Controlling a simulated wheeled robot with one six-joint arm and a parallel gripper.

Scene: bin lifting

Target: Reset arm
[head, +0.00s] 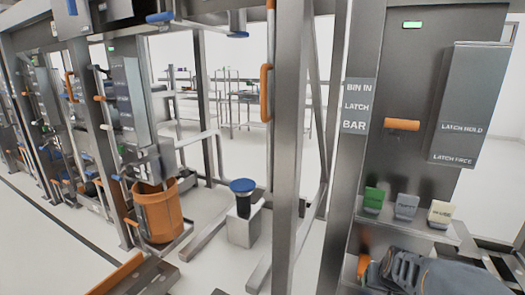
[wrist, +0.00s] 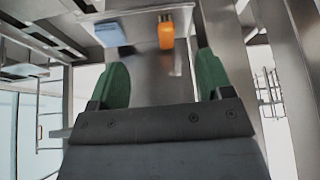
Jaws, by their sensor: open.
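My gripper (wrist: 155,80) shows in the wrist view, with its two green fingers spread wide apart and nothing between them. Beyond the fingertips is a flat grey metal surface. An orange cylindrical piece (wrist: 166,32) stands out near the top middle of that view, beyond and clear of the fingers. My gripper cannot be made out for certain in the head view.
Below are green, grey and cream blocks. A steel post (head: 290,150) stands mid-picture. An orange bin (head: 158,212) stands left.

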